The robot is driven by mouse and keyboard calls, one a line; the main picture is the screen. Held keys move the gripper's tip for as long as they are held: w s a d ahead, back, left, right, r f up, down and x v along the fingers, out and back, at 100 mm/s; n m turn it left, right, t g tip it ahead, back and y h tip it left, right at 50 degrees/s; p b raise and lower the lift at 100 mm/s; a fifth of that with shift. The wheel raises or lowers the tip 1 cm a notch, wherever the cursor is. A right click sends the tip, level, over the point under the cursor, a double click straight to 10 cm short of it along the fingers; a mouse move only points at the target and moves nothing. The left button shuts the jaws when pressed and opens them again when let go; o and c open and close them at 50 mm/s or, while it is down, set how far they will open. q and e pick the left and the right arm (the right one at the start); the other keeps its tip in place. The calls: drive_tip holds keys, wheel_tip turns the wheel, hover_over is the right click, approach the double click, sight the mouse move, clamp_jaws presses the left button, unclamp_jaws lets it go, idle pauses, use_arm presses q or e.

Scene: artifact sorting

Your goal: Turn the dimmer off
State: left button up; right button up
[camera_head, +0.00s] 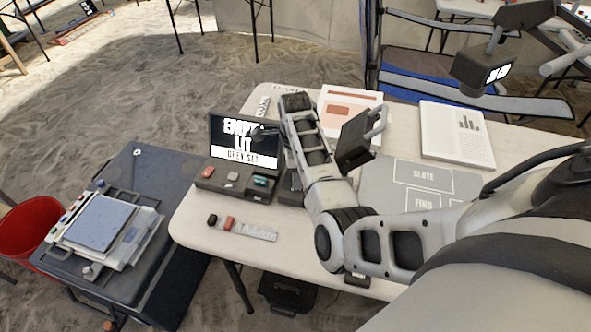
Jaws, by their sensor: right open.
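No part is plainly marked as the dimmer. A dark console (236,184) on the white table carries red, pale and green buttons; its right end is partly hidden by my right arm. My right arm reaches over the table from the right, and my right gripper (266,132) is open and empty in front of the screen's upper right. I cannot tell whether it touches anything. A light box with a bluish panel (98,222) and small coloured controls stands at left. My left gripper is out of view.
The white table (205,232) holds a grey sorting mat (400,180), printed sheets (458,135), a small scale strip (255,233) and a black handled block (354,142). A lamp-like head (484,70) hangs at upper right. A red bucket (28,228) stands at left.

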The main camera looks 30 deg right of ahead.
drive_tip(key=c, duration=1)
